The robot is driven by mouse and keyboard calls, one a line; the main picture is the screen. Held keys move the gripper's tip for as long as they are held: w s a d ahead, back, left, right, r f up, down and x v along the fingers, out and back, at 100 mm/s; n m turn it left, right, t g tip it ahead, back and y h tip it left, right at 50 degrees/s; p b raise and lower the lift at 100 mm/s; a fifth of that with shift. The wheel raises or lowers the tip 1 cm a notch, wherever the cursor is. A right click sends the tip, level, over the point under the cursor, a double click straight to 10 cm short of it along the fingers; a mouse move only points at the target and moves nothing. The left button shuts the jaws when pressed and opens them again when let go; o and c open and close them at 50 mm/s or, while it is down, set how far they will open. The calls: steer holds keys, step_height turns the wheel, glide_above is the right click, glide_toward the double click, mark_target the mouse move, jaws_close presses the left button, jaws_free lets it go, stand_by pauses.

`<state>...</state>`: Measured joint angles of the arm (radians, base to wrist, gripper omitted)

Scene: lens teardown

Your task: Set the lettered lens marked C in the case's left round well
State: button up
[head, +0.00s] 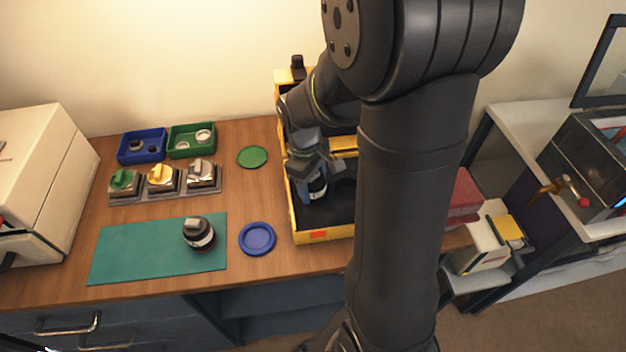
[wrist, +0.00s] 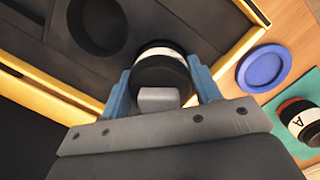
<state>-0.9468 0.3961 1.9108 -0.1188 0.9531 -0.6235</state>
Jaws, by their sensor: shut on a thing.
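The yellow case (head: 322,235) stands open with a dark foam inside. My gripper (head: 313,188) is inside the case outline, its blue fingers shut on a black lens with a white band (head: 318,187). The held lens also shows in the wrist view (wrist: 163,75), with a grey block on its near end; I see no letter on it. It is at the left round well's place, which it hides; I cannot tell whether it is seated or just above. An empty round well (wrist: 98,25) is beside it, at its right in the head view. Another lens (wrist: 300,122), marked A, is apart from the case.
The A lens lies on a green mat (head: 125,255). A blue round dish (head: 257,239) is between mat and case, a green disc (head: 252,157) behind it. Blue (head: 142,146) and green (head: 192,140) trays and a rack with several knobbed parts (head: 162,178) are at back left.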

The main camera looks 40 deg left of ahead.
steer(key=shift+f, duration=0.45)
steer(key=o, duration=1.4)
steer(key=shift+r, duration=4.45)
steer(key=shift+f, duration=0.1)
step_height(320, 180, down, 8)
steer(key=shift+f, duration=0.1)
